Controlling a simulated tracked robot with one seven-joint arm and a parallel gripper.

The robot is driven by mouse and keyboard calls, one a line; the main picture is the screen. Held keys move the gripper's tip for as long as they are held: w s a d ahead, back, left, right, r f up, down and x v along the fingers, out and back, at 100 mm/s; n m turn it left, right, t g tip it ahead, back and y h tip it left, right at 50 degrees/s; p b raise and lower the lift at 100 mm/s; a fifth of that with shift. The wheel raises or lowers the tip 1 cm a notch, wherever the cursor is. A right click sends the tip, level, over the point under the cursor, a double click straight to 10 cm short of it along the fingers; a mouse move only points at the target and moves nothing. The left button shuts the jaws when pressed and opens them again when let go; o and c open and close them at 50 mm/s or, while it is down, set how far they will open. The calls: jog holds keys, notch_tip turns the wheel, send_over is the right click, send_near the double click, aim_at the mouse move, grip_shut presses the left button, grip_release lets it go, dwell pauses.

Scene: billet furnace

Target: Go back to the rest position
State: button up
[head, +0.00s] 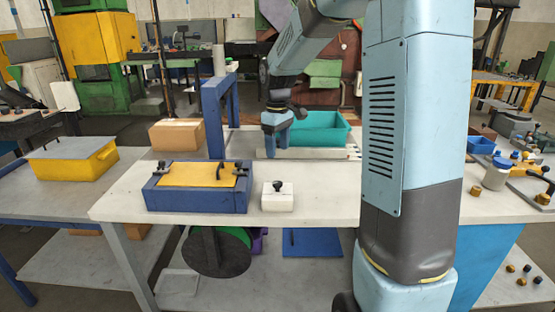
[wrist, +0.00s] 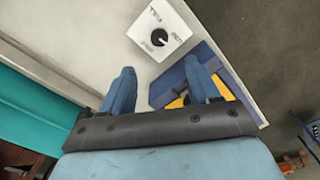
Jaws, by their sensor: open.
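My gripper (head: 271,148) hangs in the head view above the back of the white workbench (head: 325,208), fingers pointing down. In the wrist view its two blue fingers (wrist: 160,68) stand apart with nothing between them. A white control box (head: 278,203) with a black knob stands on the bench nearer the camera; it also shows beyond the fingertips in the wrist view (wrist: 146,23), apart from them. A blue furnace box (head: 196,199) with a yellow lid (head: 198,174) stands left of the control box. The lid lies over its top. My fingers partly hide the furnace box in the wrist view.
A teal bin (head: 325,141) stands right of my gripper, behind a pale slab. A blue upright frame (head: 214,130) and a cardboard box (head: 176,134) stand to the left. A yellow box (head: 75,166) is on the left table. The bench front beside the control box is clear.

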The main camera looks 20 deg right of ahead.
jog(key=shift+r, duration=0.7)
jog(key=s+r+m+t, duration=0.2)
jog(key=s+r+m, duration=0.1)
jog(key=s, duration=1)
jog(key=s+r+m+t, duration=0.3)
jog(key=s+r+m, duration=0.1)
jog(key=s, duration=1)
jog(key=shift+s+d+r, duration=0.2)
jog(key=shift+d+r, duration=0.2)
jog(key=shift+r, duration=0.45)
jog(key=shift+s+f+m+t, duration=0.15)
jog(key=shift+s+m+t, duration=0.15)
jog(key=shift+s, duration=0.25)
jog(key=shift+c, duration=1.7)
